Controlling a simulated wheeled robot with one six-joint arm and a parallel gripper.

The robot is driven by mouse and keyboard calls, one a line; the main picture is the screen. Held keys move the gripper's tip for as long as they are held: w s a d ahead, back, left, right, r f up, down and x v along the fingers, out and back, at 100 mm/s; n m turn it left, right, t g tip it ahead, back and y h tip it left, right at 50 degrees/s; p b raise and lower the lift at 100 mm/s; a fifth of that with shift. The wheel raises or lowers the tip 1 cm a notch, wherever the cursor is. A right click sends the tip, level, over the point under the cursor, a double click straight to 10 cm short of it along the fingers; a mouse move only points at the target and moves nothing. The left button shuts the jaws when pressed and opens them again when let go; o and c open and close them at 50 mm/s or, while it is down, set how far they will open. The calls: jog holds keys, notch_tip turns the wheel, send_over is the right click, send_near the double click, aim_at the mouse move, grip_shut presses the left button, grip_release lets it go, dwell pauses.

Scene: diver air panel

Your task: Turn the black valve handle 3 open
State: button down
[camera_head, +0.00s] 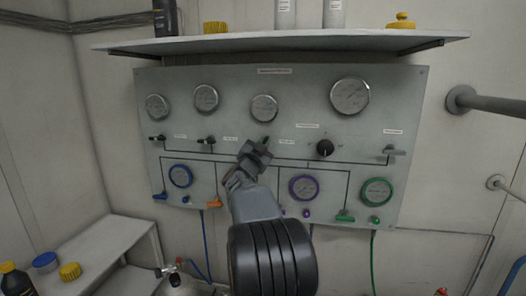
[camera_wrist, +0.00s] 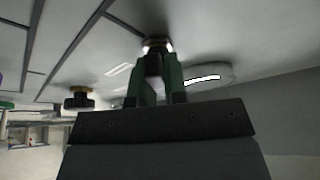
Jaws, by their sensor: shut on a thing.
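My gripper (camera_head: 262,146) is against the grey panel (camera_head: 240,82), below the third small gauge from the left. Its wrist and fingers hide most of the valve there, so the handle's angle cannot be told.
A round black knob (camera_head: 325,148) and a grey lever (camera_head: 394,151) are to the right. Below are blue (camera_head: 180,176), purple (camera_head: 303,188) and green (camera_head: 376,191) ringed gauges. A shelf (camera_head: 280,43) overhangs the panel. A bench (camera_head: 100,245) stands at lower left.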

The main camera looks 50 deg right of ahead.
jog(key=shift+f+n+t+b, duration=0.1)
jog(key=shift+n+t+b, duration=1.1)
jog(key=shift+n, duration=1.5)
jog(key=shift+n+t+y, duration=0.3)
jog(key=shift+n+t, duration=0.1)
jog(key=c, duration=1.1)
grip_release()
jog(key=shift+c, duration=0.2)
jog(key=b+v, duration=0.3)
jog(key=v, duration=1)
jog(key=shift+s+a+b, duration=0.2)
jog(key=shift+a+b, duration=0.15)
jog(key=shift+f, duration=0.1)
